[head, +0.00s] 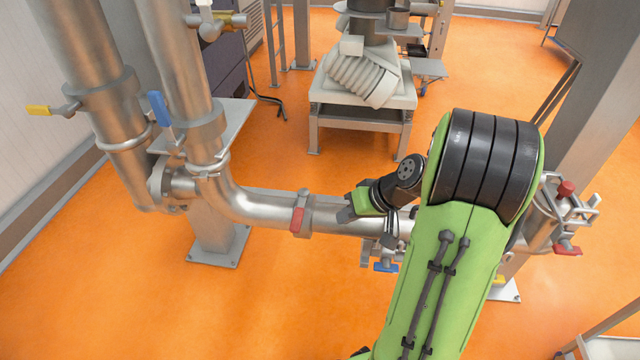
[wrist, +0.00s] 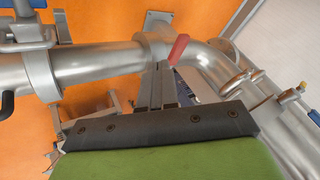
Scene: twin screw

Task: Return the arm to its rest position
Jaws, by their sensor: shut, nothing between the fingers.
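My arm (head: 450,220), green with a black ribbed joint, rises from the bottom of the head view and bends over toward the pipe. My gripper (head: 346,213) is at the far end of the green wrist, close to the horizontal steel pipe (head: 265,208); whether it touches the pipe cannot be told. In the wrist view my gripper (wrist: 158,78) has its grey fingers together with nothing between them. A red valve handle (head: 297,219) is on the pipe, left of my gripper. It also shows in the wrist view (wrist: 178,50), just beyond the fingertips.
Upright pipes with a yellow handle (head: 39,110) and a blue handle (head: 160,108) stand at left. Another blue handle (head: 386,267) is below the pipe. A red-handled valve (head: 566,248) and a grey column (head: 598,110) are at right. Open orange floor (head: 280,300) lies in front.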

